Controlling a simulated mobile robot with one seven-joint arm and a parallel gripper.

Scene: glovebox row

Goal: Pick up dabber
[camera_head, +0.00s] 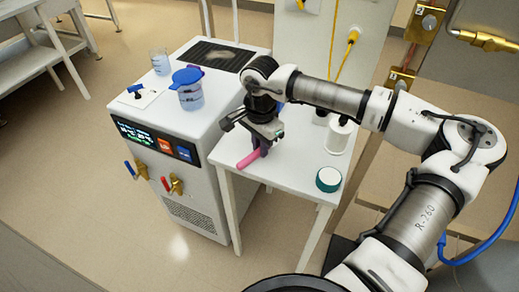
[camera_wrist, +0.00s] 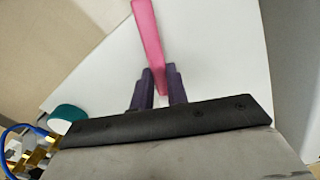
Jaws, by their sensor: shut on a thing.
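The dabber appears to be the pink stick-like object (camera_head: 248,159) at the front left of the small white table in the head view. In the wrist view the pink dabber (camera_wrist: 147,40) runs from the top edge down between the two dark purple fingers. My gripper (camera_wrist: 160,90) is shut on its near end. In the head view my gripper (camera_head: 264,141) is low over the table, and its body hides part of the dabber. I cannot tell whether the dabber touches the table top.
The white table (camera_head: 290,165) also holds a green-and-white roll (camera_head: 328,179) and a white bottle (camera_head: 339,134). Left of it stands a white machine (camera_head: 185,130) with a blue-lidded beaker (camera_head: 188,90), a clear beaker (camera_head: 160,62) and brass taps. Bare table lies between gripper and roll.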

